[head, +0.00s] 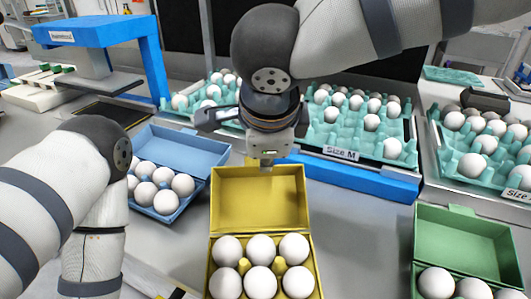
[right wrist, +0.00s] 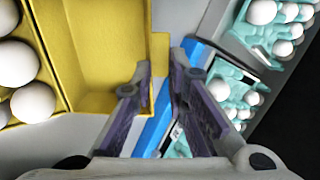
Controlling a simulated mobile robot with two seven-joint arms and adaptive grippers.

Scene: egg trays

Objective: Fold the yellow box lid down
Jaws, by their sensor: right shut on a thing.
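The yellow egg box (head: 212,283) stands on the table at the front middle of the head view, with several white eggs in its base. Its lid (head: 258,200) is open, raised behind the eggs. My right gripper (head: 265,160) points down at the lid's top edge, shut on the small tab there. In the right wrist view, the gripper's fingers (right wrist: 163,85) are on either side of the tab (right wrist: 160,48), and the lid (right wrist: 100,60) and some eggs show at the left.
An open blue egg box (head: 180,150) with eggs is left of the yellow one. An open green box (head: 465,240) with eggs is at the right. Teal trays (head: 345,135) of eggs stand behind a blue bar (head: 350,178). Bare table lies between the yellow and green boxes.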

